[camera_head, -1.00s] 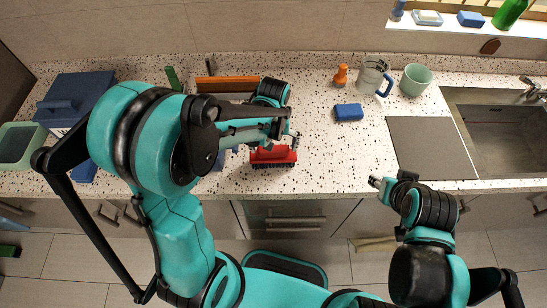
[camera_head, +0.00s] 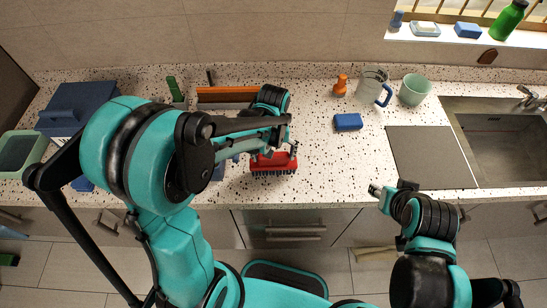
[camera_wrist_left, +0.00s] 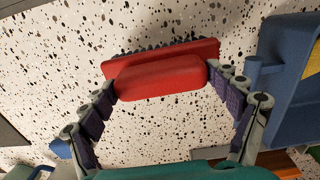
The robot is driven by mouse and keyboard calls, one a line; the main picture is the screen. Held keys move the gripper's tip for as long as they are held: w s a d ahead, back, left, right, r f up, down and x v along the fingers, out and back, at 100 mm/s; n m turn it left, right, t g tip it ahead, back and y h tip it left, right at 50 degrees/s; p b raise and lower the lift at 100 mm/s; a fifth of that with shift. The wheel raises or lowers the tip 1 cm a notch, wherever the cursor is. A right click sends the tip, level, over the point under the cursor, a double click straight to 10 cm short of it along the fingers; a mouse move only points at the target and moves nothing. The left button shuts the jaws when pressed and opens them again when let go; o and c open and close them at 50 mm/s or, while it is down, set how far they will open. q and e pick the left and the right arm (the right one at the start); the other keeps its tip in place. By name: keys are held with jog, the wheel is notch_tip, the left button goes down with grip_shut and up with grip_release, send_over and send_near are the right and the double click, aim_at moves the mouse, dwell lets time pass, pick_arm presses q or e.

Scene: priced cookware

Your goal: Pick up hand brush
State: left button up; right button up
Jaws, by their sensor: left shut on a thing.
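The hand brush is red with a rounded handle block and dark bristles; in the head view the brush (camera_head: 273,166) is near the counter's front edge, partly under my left gripper (camera_head: 274,148). In the left wrist view the brush (camera_wrist_left: 160,77) lies between the two fingertips of my left gripper (camera_wrist_left: 164,80). The fingertips press on the two ends of its red block, and the gripper is shut on it. I cannot tell whether the bristles touch the counter. My right gripper (camera_head: 377,191) is in front of the counter, away from the brush; its jaws are too small to judge.
A blue sponge (camera_head: 348,122), an orange bottle (camera_head: 341,85), a glass jug (camera_head: 371,86) and a green cup (camera_head: 414,85) stand right of the brush. A blue box (camera_head: 78,104) is left. The speckled counter (camera_head: 325,165) is clear right of the brush.

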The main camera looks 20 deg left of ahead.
pick_arm(q)
jog(key=r, duration=0.1)
jog(key=s+r+p, duration=0.1)
jog(key=r, duration=0.1)
jog(key=shift+d+r, duration=0.15)
jog(key=s+d+r+p, duration=0.2)
jog(key=s+r, duration=0.4)
jog(key=s, duration=0.4)
jog(key=shift+d, duration=0.7)
jog(key=shift+r, duration=0.1)
